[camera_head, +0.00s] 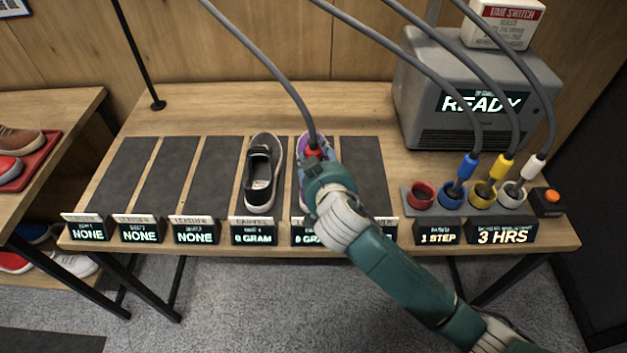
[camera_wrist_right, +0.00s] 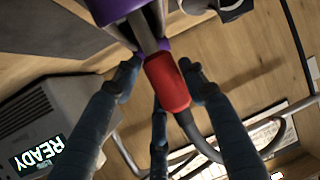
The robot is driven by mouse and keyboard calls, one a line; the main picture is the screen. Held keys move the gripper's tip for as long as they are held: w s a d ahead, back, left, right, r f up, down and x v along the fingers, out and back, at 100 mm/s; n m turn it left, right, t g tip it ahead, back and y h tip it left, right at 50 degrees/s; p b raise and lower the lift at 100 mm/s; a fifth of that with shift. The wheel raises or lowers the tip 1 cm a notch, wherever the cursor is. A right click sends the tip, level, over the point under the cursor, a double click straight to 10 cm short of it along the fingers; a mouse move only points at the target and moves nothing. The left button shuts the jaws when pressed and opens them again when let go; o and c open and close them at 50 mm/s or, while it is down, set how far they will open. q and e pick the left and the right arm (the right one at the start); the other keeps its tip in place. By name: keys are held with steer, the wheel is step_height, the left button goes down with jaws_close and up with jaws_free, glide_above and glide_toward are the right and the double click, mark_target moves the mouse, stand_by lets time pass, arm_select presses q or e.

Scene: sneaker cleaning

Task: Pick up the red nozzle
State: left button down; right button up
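The red nozzle (camera_head: 313,154) is on the end of a grey hose, at the toe end of a purple shoe (camera_head: 303,147) on the table. My right gripper (camera_head: 318,165) is at the nozzle, over the shoe, and covers most of it. In the right wrist view the red nozzle (camera_wrist_right: 167,82) lies between the dark fingers of my right gripper (camera_wrist_right: 160,82), which close around it. A purple part of the shoe (camera_wrist_right: 115,10) shows at the top there. The red holder (camera_head: 421,194) on the right is empty. My left gripper is not in view.
Blue (camera_head: 467,167), yellow (camera_head: 502,168) and white (camera_head: 535,167) nozzles stand in their holders. A grey machine (camera_head: 460,95) reading READY is behind them. A black shoe (camera_head: 262,172) sits left of the purple one. Dark mats (camera_head: 170,175) at left are bare. Hoses hang overhead.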

steer(key=c, duration=0.8)
jaws_close()
steer(key=shift+r, duration=0.1)
